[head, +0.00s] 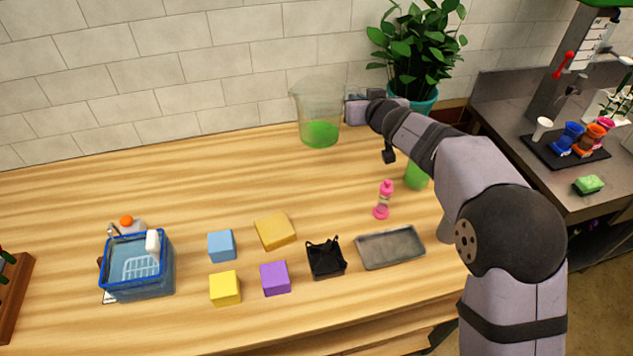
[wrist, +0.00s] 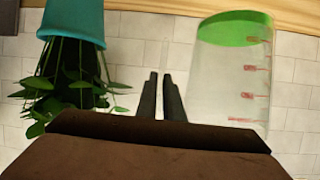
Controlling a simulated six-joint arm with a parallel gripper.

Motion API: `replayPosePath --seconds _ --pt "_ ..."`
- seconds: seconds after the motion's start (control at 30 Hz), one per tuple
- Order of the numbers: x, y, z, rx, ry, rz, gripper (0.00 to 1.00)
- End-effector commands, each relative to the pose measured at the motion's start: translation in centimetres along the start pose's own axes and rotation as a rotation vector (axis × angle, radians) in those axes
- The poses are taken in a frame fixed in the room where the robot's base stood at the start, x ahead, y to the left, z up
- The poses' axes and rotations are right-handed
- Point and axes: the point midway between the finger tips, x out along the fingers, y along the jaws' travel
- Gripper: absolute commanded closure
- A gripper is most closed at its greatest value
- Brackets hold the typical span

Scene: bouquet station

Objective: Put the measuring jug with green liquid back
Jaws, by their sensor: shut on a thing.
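The measuring jug with green liquid (head: 319,115) is clear and upright near the tiled wall, with green liquid in its bottom. My gripper (head: 354,108) is at its right side and shut on it; the exact grip on its handle is hard to make out. In the wrist view, which looks upside down, the jug (wrist: 235,75) is close on the right with red marks on its wall. My fingers (wrist: 160,98) are close together there, beside the jug. I cannot tell whether its base touches the table.
A plant in a teal pot (head: 424,103) stands right of the jug, behind my arm. A pink bottle (head: 383,200), a green cup (head: 416,177), a grey tray (head: 390,248), a black holder (head: 325,257), coloured blocks and a blue basin (head: 137,277) are nearer. The table's left-back area (head: 180,180) is clear.

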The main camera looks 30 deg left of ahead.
Motion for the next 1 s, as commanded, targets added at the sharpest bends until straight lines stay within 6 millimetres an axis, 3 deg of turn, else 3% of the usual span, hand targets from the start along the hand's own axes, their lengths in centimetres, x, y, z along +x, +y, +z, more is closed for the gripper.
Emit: replayPosePath --seconds 0.07,1.0 --pt "-0.1 -1.2 0.2 -0.002 -0.001 -0.01 1.0" --pt "1.8 -0.6 4.6 -0.001 0.001 -0.007 1.0"
